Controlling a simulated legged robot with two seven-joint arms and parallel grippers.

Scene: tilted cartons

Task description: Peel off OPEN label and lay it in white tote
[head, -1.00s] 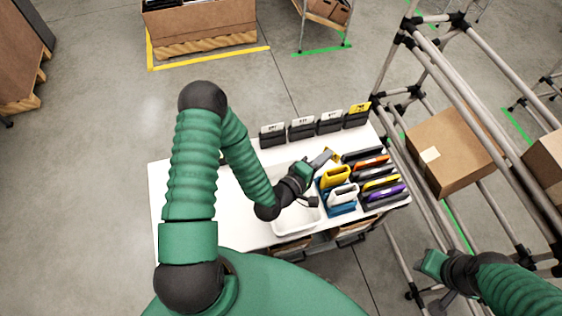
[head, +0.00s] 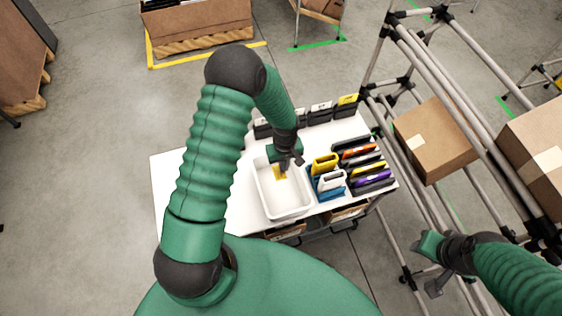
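The white tote (head: 292,204) sits on the white table, open side up. The small yellow label (head: 280,173) shows at the tote's far end, just below my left gripper (head: 288,163). No print on it can be read. The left gripper points down over the tote's far end. I cannot tell whether its fingers still touch the label or whether the label rests on the tote floor. My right gripper (head: 432,266) is at the lower right, away from the table, with its fingers apart and nothing between them.
Several coloured cases, including a yellow one (head: 325,163) and a white one (head: 332,181), stand right of the tote. Dark holders with tags line the table's (head: 175,185) back edge. A pipe rack with cartons (head: 434,140) stands at right. The table's left side is clear.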

